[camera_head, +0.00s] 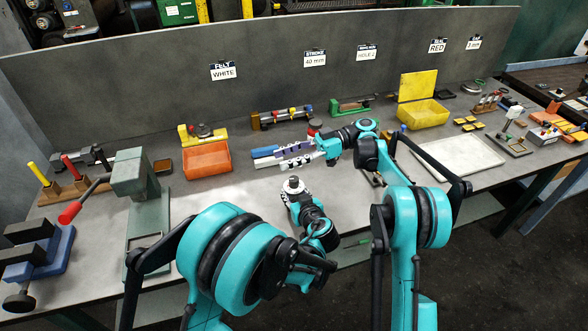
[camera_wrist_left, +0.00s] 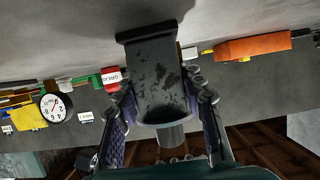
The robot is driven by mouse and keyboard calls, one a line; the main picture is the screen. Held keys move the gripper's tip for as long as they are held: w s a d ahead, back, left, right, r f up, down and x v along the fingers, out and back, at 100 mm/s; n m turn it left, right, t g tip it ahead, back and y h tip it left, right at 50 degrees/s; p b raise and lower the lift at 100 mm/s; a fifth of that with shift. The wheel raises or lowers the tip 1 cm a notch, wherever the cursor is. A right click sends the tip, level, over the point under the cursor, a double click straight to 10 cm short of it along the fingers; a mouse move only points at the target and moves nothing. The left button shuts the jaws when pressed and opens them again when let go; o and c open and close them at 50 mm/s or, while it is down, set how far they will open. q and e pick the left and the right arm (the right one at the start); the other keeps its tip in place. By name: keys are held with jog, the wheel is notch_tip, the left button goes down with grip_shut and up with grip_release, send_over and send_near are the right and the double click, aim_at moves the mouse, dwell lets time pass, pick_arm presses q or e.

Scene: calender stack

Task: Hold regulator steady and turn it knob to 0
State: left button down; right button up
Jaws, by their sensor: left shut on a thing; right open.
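The regulator (camera_head: 293,184) is a small round piece with a pale top and dark details, near the table's front edge in the head view. My left gripper (camera_head: 297,198) is shut on it from the front. In the left wrist view the dark, scuffed cylindrical body (camera_wrist_left: 160,80) with a wide flange sits between the two fingers of my left gripper (camera_wrist_left: 155,105). My right gripper (camera_head: 298,154) is open behind the regulator, its fingers pointing left and apart from it. The knob and its setting cannot be made out.
A blue bar (camera_head: 265,152) lies by the right gripper's fingertips. An orange bin (camera_head: 207,160) stands to the left, a green press (camera_head: 140,175) farther left. A white tray (camera_head: 458,158) and yellow bin (camera_head: 422,113) are to the right. A round dial (camera_wrist_left: 55,108) shows in the wrist view.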

jog(key=a+f+m+t+h, duration=0.1)
jog(key=a+f+m+h, duration=0.1)
jog(key=a+m+h, duration=0.35)
notch_tip(320, 180, up, 6)
jog(key=m+t+h, duration=0.4)
jog(key=m+h, duration=0.6)
send_over(294, 178)
jog(key=shift+m, duration=0.25)
notch_tip(294, 178, down, 12)
jog(key=shift+s+r, duration=0.1)
grip_shut()
